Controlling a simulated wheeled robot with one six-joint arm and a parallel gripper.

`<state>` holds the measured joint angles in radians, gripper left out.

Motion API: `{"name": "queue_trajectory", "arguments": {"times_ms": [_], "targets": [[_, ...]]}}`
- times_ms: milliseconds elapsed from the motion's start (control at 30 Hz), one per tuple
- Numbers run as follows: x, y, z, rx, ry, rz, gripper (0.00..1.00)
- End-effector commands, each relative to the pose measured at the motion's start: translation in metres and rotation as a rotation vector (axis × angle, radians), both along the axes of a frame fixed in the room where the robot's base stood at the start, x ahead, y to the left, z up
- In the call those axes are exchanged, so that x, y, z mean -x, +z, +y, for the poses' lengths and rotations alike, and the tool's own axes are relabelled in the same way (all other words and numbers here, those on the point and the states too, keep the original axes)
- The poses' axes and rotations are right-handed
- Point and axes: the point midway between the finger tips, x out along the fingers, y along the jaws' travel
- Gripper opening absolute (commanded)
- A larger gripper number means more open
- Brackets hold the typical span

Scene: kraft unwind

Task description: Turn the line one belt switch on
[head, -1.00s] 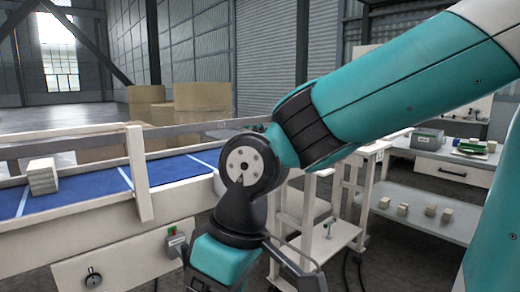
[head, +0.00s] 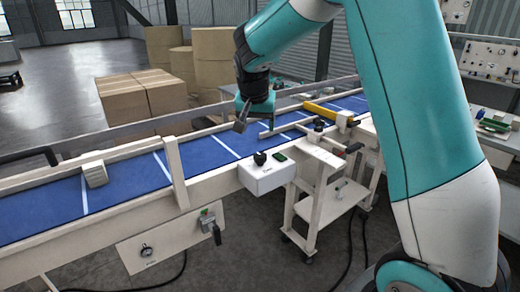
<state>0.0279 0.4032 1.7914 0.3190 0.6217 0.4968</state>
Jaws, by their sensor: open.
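A white control box (head: 266,178) at the near edge of the belt carries a black knob (head: 259,158) and a green piece (head: 280,156). Below the belt, a pale panel (head: 165,240) bears a round dial (head: 146,251) and a switch unit with a green-marked top and dark handle (head: 211,224). The labels are too small to read, so I cannot tell which is the line one belt switch or how it is set. My gripper (head: 256,124) is open and empty, pointing down over the blue belt, behind and above the control box.
The blue belt (head: 110,188) runs across between pale rails, with a pale block (head: 95,173) at left. A white cart (head: 335,200) stands right of the control box. Cardboard boxes (head: 145,98) stand behind. Cables lie on the floor.

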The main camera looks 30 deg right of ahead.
Motion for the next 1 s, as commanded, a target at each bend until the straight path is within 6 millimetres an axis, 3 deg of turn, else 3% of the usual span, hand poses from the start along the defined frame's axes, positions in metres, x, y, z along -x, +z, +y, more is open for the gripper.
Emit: {"name": "queue_trajectory", "arguments": {"times_ms": [500, 733, 1000], "targets": [[-0.031, -0.104, -0.029, -0.002, 0.001, 0.004, 0.70], [-0.038, -0.125, -0.035, -0.001, 0.002, 0.001, 0.70], [-0.039, -0.129, -0.036, -0.001, 0.003, 0.000, 0.70]]}}
